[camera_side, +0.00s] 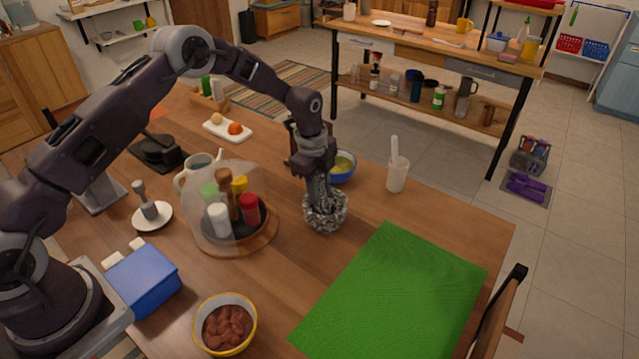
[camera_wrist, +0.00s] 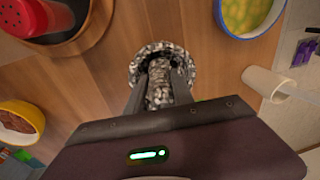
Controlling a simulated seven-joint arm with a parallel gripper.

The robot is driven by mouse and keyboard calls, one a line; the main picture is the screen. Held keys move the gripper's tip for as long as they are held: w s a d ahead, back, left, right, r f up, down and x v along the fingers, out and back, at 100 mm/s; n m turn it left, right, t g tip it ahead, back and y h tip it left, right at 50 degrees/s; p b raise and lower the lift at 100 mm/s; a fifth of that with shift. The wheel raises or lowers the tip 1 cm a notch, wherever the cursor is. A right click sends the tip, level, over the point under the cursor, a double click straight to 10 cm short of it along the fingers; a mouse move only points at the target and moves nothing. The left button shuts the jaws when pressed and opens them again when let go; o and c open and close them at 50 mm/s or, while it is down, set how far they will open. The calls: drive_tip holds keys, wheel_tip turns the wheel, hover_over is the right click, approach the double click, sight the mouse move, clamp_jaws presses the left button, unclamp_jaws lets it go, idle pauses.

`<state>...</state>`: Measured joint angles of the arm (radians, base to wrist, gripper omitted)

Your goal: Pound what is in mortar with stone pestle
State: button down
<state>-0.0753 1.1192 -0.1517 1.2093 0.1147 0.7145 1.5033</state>
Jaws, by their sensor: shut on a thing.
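The stone mortar (camera_side: 326,213), speckled grey and white, stands on the wooden table near its middle. My gripper (camera_side: 316,178) is above it, pointing down, and shut on the speckled stone pestle (camera_wrist: 159,88). The pestle's lower end is inside the mortar, which also shows in the wrist view (camera_wrist: 135,65). The mortar's contents are hidden by the pestle and my fingers. A second, grey pestle-like piece (camera_side: 148,206) stands on a small white dish (camera_side: 152,219) at the left.
A glass dome (camera_side: 193,238) with spice dispensers stands left of the mortar. A blue-rimmed bowl (camera_side: 343,167) is close behind it, and a white cup (camera_side: 397,176) with a utensil is to the right. A bean bowl (camera_side: 225,347) and a clear green mat (camera_side: 390,300) are in front.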

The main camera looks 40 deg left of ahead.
drive_tip(key=shift+f, duration=0.25)
drive_tip(key=shift+s+d+r, duration=0.15)
drive_tip(key=shift+d+r, duration=0.1)
drive_tip(key=shift+r, duration=0.6)
drive_tip(key=shift+s+d+r, duration=0.1)
drive_tip(key=shift+d+r, duration=0.1)
drive_tip(key=shift+r, duration=0.6)
drive_tip(key=shift+f, duration=1.7)
drive_tip(key=shift+w+r, duration=0.25)
drive_tip(key=shift+r, duration=0.6)
drive_tip(key=shift+w+r, duration=0.25)
drive_tip(key=shift+r, duration=0.55)
